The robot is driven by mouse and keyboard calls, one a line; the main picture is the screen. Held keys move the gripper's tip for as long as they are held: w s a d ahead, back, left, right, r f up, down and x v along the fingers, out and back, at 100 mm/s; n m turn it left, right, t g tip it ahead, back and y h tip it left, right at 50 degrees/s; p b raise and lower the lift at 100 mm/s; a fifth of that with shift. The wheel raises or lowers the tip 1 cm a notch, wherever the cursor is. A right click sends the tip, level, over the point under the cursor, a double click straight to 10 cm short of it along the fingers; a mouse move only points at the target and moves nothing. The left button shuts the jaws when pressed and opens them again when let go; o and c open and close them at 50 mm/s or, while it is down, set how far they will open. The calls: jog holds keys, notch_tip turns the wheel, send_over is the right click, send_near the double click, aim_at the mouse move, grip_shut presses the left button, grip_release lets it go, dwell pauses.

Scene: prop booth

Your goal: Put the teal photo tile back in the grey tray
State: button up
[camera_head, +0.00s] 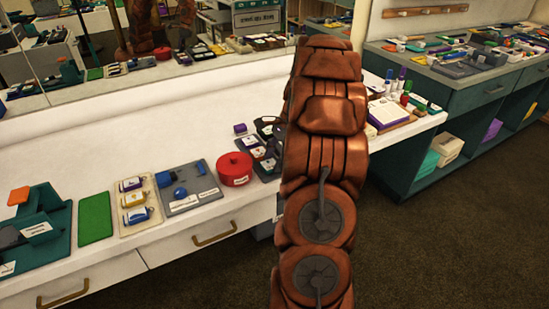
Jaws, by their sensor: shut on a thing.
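My copper-coloured arm rises through the middle of the view, and its end with my gripper is not visible. I cannot make out a teal photo tile. A dark grey tray (262,170) with several small tiles lies on the white counter, partly hidden behind my arm. Another grey tray (205,200), with blue pieces and small labels on it, lies further left, beyond a red round tin (234,168). Which of these is the task's tray I cannot tell.
A mirror runs behind. The back of the counter is clear. White-labelled purple items (388,113) lie right of my arm.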

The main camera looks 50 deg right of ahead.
jog(key=o, duration=1.2)
jog(key=shift+v, duration=5.95)
jog(key=shift+a+r, duration=0.1)
jog(key=shift+r, duration=0.05)
